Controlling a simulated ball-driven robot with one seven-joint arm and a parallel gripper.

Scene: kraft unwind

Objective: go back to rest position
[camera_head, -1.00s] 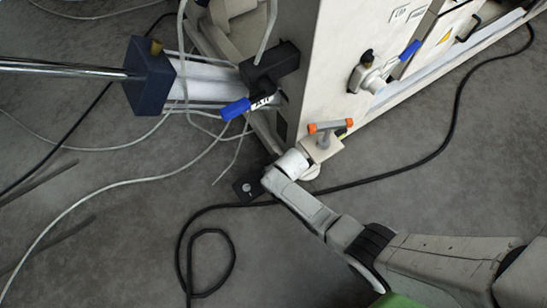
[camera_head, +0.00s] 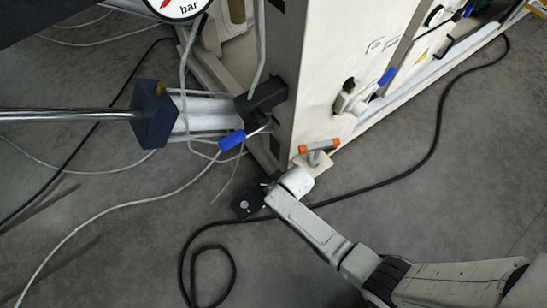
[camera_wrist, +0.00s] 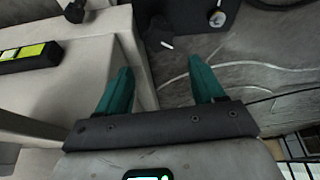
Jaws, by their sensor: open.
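In the wrist view my gripper (camera_wrist: 160,65) has its two teal fingers spread wide apart, with nothing held between them. A pale machine panel lies beyond the left finger, and grey floor with light lines lies beyond the right finger. In the head view my pale arm reaches from the lower right up to the foot of a cream machine cabinet (camera_head: 335,70). The arm's far end is beside the cabinet's lower corner. The fingers cannot be made out there.
A blue-handled valve (camera_head: 232,140) is at the cabinet's left side, another (camera_head: 386,77) on its front. An orange-tipped piece (camera_head: 319,146) is close to my arm's end. A pressure gauge (camera_head: 178,6) shows at the top. A black cable (camera_head: 437,135) crosses the floor under my arm.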

